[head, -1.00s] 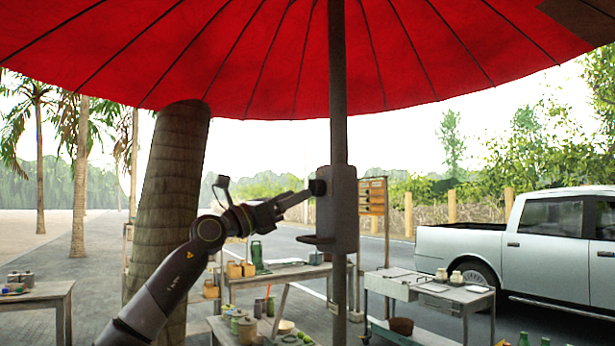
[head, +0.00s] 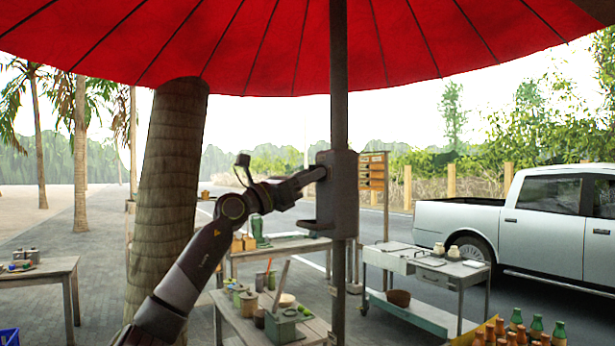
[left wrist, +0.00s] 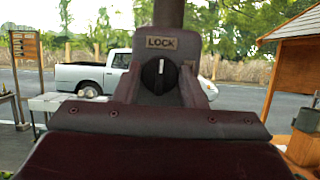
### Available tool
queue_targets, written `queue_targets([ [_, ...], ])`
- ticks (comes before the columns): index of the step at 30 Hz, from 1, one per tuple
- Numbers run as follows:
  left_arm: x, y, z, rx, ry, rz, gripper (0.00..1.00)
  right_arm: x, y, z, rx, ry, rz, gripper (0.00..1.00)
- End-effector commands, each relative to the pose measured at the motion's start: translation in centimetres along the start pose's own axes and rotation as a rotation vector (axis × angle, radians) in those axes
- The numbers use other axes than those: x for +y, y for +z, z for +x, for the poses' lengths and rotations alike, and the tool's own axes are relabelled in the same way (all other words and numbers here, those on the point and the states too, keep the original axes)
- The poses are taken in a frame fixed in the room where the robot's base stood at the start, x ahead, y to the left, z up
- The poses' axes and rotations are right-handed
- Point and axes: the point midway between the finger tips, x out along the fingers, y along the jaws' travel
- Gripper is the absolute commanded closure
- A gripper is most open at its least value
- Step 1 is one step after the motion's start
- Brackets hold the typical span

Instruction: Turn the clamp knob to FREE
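The clamp is a grey housing (head: 338,205) on the grey umbrella pole, with a small ledge at its lower left. In the left wrist view its round black knob (left wrist: 160,76) faces me, its white pointer straight up toward a plate (left wrist: 161,43) reading LOCK. No FREE label shows. My left gripper (head: 317,173) reaches the housing's left side and covers the knob in the head view. In the left wrist view its two fingers (left wrist: 160,85) stand apart at either side of the knob, with a narrow gap visible. Whether they touch it I cannot tell. My right gripper is not in view.
A red umbrella canopy (head: 270,50) spreads overhead. A thick palm trunk (head: 172,200) stands left behind my arm. Below are a table with pots (head: 240,318), a grey cart (head: 430,262) and bottles (head: 535,328). A silver pickup (head: 545,215) is parked at right.

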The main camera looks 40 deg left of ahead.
Motion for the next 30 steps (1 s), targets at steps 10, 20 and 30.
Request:
queue_targets([
  [10, 0.05, 0.02, -0.02, -0.001, -0.003, 0.009, 0.86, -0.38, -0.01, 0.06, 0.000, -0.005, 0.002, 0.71],
  [20, 0.13, 0.02, -0.03, -0.003, -0.054, 0.130, 0.86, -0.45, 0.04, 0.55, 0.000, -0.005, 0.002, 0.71],
  [30, 0.27, 0.29, 0.08, -0.004, -0.163, 0.391, 0.86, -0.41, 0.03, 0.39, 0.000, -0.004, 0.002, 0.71],
])
